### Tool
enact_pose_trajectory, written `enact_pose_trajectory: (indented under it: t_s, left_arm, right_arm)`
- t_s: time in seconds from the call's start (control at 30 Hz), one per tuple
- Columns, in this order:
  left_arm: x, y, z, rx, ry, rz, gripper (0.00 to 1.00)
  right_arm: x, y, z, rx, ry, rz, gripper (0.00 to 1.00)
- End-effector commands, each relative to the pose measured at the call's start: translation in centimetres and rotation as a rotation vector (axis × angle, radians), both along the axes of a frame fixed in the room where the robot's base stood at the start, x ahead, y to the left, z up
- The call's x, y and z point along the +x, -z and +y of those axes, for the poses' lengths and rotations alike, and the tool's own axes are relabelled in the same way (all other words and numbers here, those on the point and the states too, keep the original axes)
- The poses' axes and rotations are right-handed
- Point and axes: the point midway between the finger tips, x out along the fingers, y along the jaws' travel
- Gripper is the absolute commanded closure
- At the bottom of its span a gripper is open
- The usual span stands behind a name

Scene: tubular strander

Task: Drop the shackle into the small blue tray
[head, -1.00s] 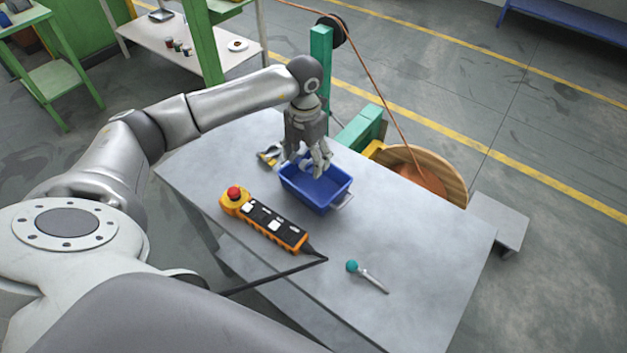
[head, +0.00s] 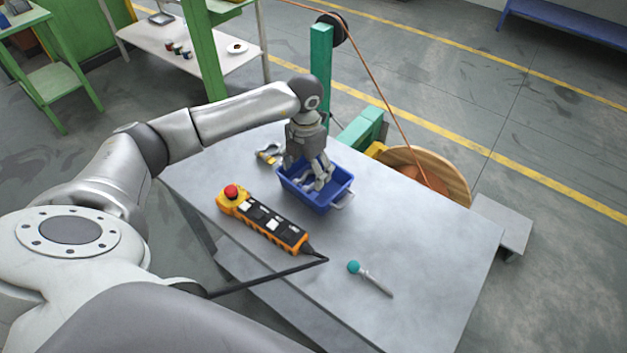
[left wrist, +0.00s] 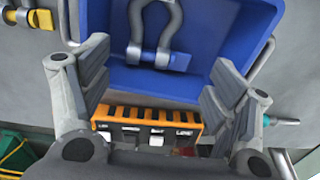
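The small blue tray (head: 331,197) stands on the grey table, and its blue inside fills the top of the left wrist view (left wrist: 205,35). A grey shackle with a blue pin (left wrist: 158,56) is inside the tray in the left wrist view. In the head view it is hard to tell from my fingers. My left gripper (head: 314,184) points down into the tray. In the left wrist view its fingers (left wrist: 163,62) are spread wide with nothing clasped between them. A second shackle with a yellow pin (head: 269,154) lies outside, behind the tray's left side. My right gripper is not in view.
An orange pendant with a red button (head: 264,219) lies in front of the tray, its black cable running off the table. A teal-ended tool (head: 370,277) lies farther right. The table's right side is clear. A wooden reel (head: 430,175) stands behind the table.

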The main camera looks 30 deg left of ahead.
Motion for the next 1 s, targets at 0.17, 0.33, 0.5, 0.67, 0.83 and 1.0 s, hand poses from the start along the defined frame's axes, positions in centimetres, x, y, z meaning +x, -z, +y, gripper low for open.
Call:
enact_pose_trajectory:
  t_s: [0.17, 0.33, 0.5, 0.67, 0.83, 1.0]
  left_arm:
    - [0.0, 0.1, 0.0, 0.000, 0.000, 0.001, 0.03]
    - [-0.1, 0.1, 0.0, 0.000, 0.000, 0.002, 0.03]
    - [-0.1, -0.3, 0.0, 0.001, 0.000, 0.003, 0.03]
    - [0.0, -2.7, 0.1, 0.002, 0.000, -0.002, 0.03]
    - [0.1, -6.4, 0.0, 0.001, 0.001, -0.002, 0.03]
    - [0.0, -9.7, 0.0, 0.001, 0.001, -0.002, 0.03]
  right_arm:
    - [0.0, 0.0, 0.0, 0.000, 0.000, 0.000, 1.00]
    - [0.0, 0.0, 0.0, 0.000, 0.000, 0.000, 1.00]
    - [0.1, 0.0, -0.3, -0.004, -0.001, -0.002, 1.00]
    - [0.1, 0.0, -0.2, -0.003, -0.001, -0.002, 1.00]
    - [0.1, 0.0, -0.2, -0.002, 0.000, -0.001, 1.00]
    - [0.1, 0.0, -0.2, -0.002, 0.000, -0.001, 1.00]
